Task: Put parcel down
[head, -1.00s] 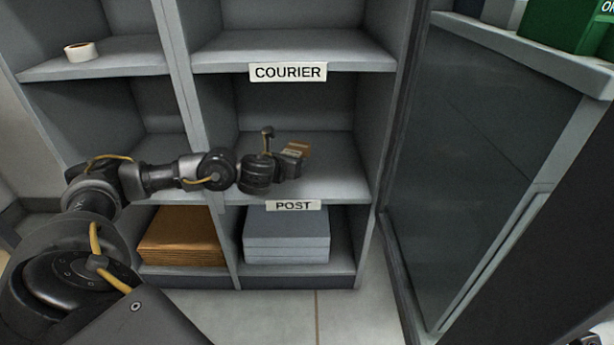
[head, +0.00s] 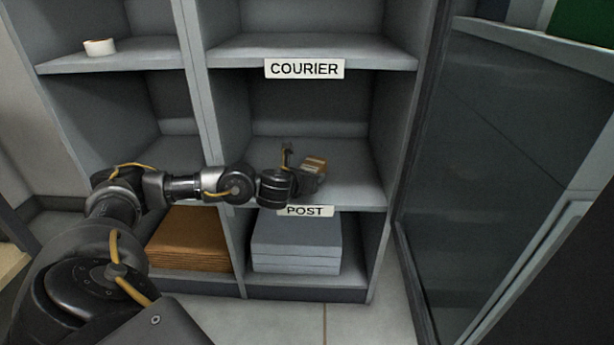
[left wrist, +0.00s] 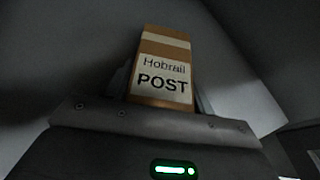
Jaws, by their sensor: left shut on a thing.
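The parcel (head: 314,163) is a small brown box with a pale label. In the left wrist view the parcel (left wrist: 163,68) shows a label reading "Hobnail POST" and a pale tape band. My left gripper (head: 312,178) is shut on it, inside the shelf compartment above the "POST" sign (head: 306,211). The parcel is over the shelf board (head: 355,188); I cannot tell whether it touches the board. The fingers are mostly hidden behind the gripper body in the left wrist view. My right gripper is not in view.
The "COURIER" sign (head: 304,69) marks the shelf above. Grey boxes (head: 296,242) and a brown stack (head: 188,238) fill the bottom compartments. A white tape roll (head: 100,47) lies on the upper left shelf. A dark panel (head: 490,170) stands to the right.

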